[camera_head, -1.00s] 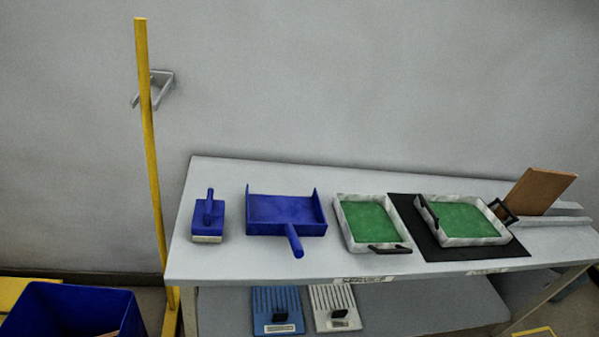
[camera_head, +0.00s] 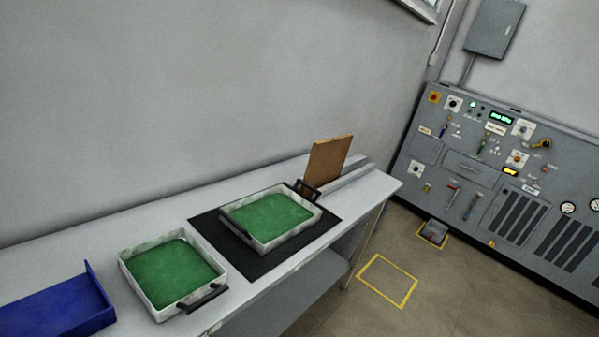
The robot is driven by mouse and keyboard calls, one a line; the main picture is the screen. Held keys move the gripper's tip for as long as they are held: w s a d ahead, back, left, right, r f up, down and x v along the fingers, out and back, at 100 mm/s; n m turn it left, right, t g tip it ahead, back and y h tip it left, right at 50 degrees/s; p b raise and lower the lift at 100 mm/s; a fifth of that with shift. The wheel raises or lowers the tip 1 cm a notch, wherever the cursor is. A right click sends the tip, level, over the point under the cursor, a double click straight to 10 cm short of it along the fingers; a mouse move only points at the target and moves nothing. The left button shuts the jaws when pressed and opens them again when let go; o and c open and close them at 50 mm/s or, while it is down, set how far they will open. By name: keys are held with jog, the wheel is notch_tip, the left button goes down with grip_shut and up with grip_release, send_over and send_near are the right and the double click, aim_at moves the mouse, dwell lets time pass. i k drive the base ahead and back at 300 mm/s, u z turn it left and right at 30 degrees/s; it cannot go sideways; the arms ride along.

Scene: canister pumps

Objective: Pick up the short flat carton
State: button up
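I cannot make out a short flat carton in this view. A flat brown panel (camera_head: 328,160) stands tilted at the far end of the bench, by a grey rail; it looks like a board, and I cannot tell whether it is a carton. My gripper is not in view.
The grey bench (camera_head: 160,214) runs along the wall. On it are a white tray with a green inside (camera_head: 172,272), a similar tray (camera_head: 270,217) on a black mat (camera_head: 222,248), and a blue dustpan (camera_head: 62,307). A grey control console (camera_head: 480,175) stands right. A yellow floor square (camera_head: 388,281) is empty.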

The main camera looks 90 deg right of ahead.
aim_at(326, 162)
jog(key=u, duration=0.15)
jog(key=i, duration=0.1)
jog(key=z, duration=2.45)
jog(key=k, duration=0.9)
jog(key=z, duration=0.35)
jog(key=i, duration=2.15)
jog(key=z, duration=0.2)
